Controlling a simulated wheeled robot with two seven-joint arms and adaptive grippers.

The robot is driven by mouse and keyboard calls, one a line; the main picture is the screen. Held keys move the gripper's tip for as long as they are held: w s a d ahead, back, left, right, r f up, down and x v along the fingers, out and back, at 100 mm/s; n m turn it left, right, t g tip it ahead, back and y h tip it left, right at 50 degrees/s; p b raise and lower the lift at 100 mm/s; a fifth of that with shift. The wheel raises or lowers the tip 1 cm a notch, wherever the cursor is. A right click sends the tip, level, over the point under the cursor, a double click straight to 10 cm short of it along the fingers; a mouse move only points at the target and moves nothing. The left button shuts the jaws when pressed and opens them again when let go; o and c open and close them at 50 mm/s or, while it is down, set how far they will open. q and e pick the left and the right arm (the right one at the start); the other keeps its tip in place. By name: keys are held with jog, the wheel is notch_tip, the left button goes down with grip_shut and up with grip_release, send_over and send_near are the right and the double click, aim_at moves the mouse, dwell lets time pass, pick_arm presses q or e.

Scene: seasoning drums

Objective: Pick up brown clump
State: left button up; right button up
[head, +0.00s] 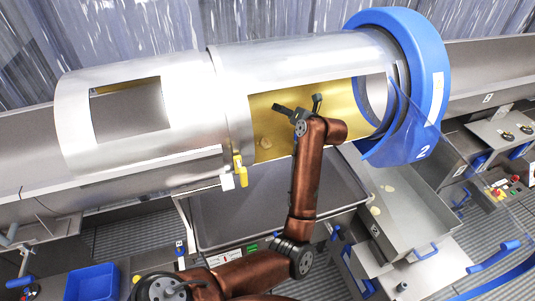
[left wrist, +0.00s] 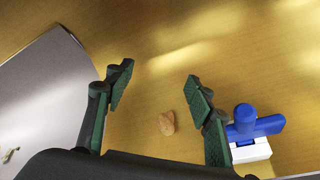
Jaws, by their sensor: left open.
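The brown clump (left wrist: 167,123) is a small, lumpy piece lying on the yellow-gold inner surface (left wrist: 250,75) of the drum in the left wrist view. My left gripper (left wrist: 158,88) is open, with its two green-padded fingers apart. In the picture the clump lies between the fingers, nearer the right one, and nothing is held. In the head view my left gripper (head: 297,106) is at the drum's opening, in front of the gold interior (head: 265,150). I cannot make out the clump there. My right gripper is not in view.
The silver drum (head: 185,135) has a blue end ring (head: 428,90) marked 2. A yellow latch (head: 240,170) sits at the opening's lower left edge. A blue and white fitting (left wrist: 250,130) is right of my fingers. A dark tray (head: 230,220) lies below the drum.

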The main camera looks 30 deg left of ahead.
aim_at(266, 141)
pick_arm(q)
jog(key=s+f+n+g+h+b, duration=0.1)
jog(key=f+n, duration=0.1)
jog(key=f, duration=0.1)
jog(key=s+a+f+n+h+b, duration=0.1)
jog(key=s+f+n, duration=0.1)
jog(key=f, duration=0.2)
jog(key=s+a+f+n+g+h+b, duration=0.1)
jog(key=f+n+h, duration=0.1)
jog(key=f, duration=0.1)
jog(key=shift+s+a+f+g, duration=0.15)
jog(key=shift+s+f+g, duration=0.1)
jog(key=shift+f+g, duration=0.1)
jog(key=shift+x, duration=1.45)
jog(key=p+x, duration=0.1)
jog(key=x, duration=0.3)
jog(key=shift+a+f, duration=0.25)
jog(key=shift+f, duration=0.05)
jog(key=shift+d, duration=0.1)
jog(key=shift+c, duration=1)
jog(key=c, duration=0.9)
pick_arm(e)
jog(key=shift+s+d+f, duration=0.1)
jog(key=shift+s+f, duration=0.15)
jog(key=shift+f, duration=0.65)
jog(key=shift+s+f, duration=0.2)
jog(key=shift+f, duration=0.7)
